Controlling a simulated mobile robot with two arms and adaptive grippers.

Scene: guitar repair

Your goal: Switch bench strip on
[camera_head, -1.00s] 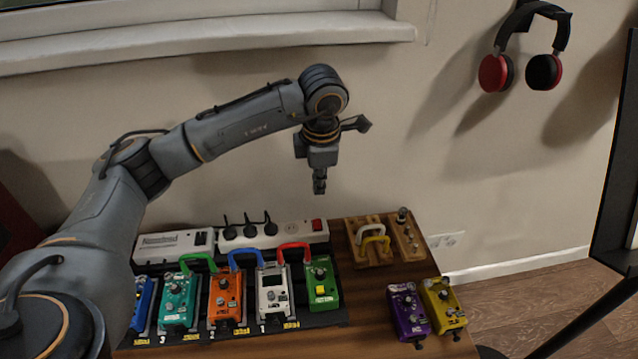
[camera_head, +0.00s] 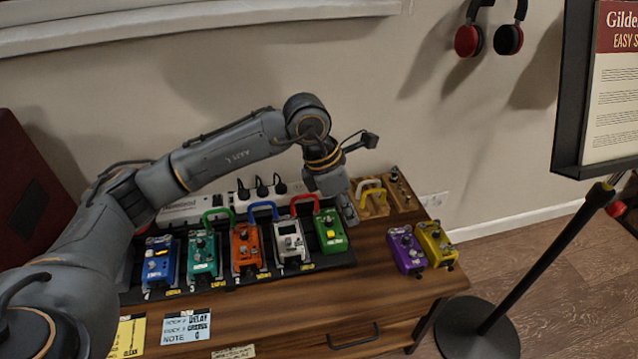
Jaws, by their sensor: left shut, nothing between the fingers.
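The white bench power strip (camera_head: 294,188) lies on the bench at the back, against the wall, with several black plugs (camera_head: 262,187) in it. Its right end, where the red switch showed earlier, is hidden behind my left gripper, so I cannot see the switch's state. My left gripper (camera_head: 348,212) is shut and empty. It points down in front of the strip's right end, beside the green pedal. I cannot tell whether it touches anything. My right gripper is not in view.
A row of pedals with coloured patch cables stands before the strip, ending in a green pedal (camera_head: 330,231). A wooden holder (camera_head: 402,190) stands right of my gripper. Purple (camera_head: 405,250) and yellow (camera_head: 436,244) pedals sit at the right. The front bench top is partly free.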

